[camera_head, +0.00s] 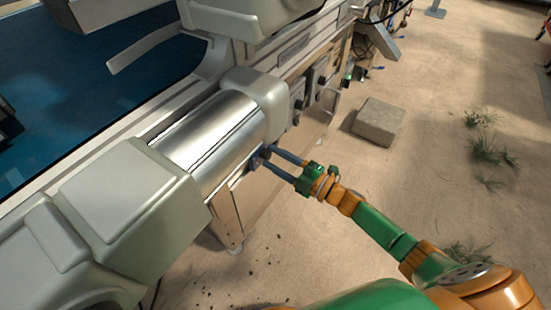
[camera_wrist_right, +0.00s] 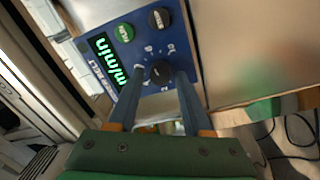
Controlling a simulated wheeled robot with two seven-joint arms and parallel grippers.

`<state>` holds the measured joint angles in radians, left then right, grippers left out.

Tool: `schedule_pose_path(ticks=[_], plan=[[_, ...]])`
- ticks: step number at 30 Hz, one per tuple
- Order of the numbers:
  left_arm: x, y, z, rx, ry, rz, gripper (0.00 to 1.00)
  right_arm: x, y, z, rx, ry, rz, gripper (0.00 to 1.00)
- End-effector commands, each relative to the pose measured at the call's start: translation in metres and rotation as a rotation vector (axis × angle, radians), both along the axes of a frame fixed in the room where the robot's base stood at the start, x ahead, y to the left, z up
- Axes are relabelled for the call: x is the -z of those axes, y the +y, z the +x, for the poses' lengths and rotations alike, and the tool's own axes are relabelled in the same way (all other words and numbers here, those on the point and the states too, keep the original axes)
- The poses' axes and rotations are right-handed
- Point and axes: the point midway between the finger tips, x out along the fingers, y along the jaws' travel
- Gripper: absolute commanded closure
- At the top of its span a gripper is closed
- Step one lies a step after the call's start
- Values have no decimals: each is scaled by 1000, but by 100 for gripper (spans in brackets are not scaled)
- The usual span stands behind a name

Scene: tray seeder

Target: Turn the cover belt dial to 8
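The cover belt panel (camera_wrist_right: 82,46) is a blue plate with white lettering, partly hidden by my right gripper. Its black round dial (camera_wrist_right: 161,72) sits on the lower part, with a printed scale around it. My right gripper (camera_wrist_right: 161,84) has one blue finger on each side of the dial, the fingers apart. I cannot tell whether they touch it. The dial's pointer and the number it marks are too small to read. In the head view the right gripper (camera_head: 267,154) reaches the machine's side, and the panel is mostly hidden. My left gripper is out of view.
Above the dial are a green button (camera_wrist_right: 124,32), a black button (camera_wrist_right: 159,18) and a lit green display (camera_wrist_right: 108,58) lettered m/min. A metal roller (camera_head: 212,140) lies beside the panel. A stone block (camera_head: 379,122) stands on the sandy floor, otherwise largely open at right.

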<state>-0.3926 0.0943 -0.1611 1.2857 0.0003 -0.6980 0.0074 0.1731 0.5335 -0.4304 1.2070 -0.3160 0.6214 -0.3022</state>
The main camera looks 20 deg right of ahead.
Motion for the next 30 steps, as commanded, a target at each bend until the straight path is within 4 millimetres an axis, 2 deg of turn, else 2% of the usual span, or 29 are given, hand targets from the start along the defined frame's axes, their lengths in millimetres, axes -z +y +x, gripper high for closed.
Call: schedule_pose_path(ticks=[10, 18, 21, 30], plan=[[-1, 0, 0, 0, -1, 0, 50, 0, -1, -2, 0, 1, -1, 36], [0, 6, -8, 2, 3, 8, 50, 2, -33, -45, 0, 4, -1, 36], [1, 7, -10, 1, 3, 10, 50, 3, -40, -54, -1, 1, -2, 36], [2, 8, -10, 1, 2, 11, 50, 4, -43, -57, 0, -1, -1, 36]])
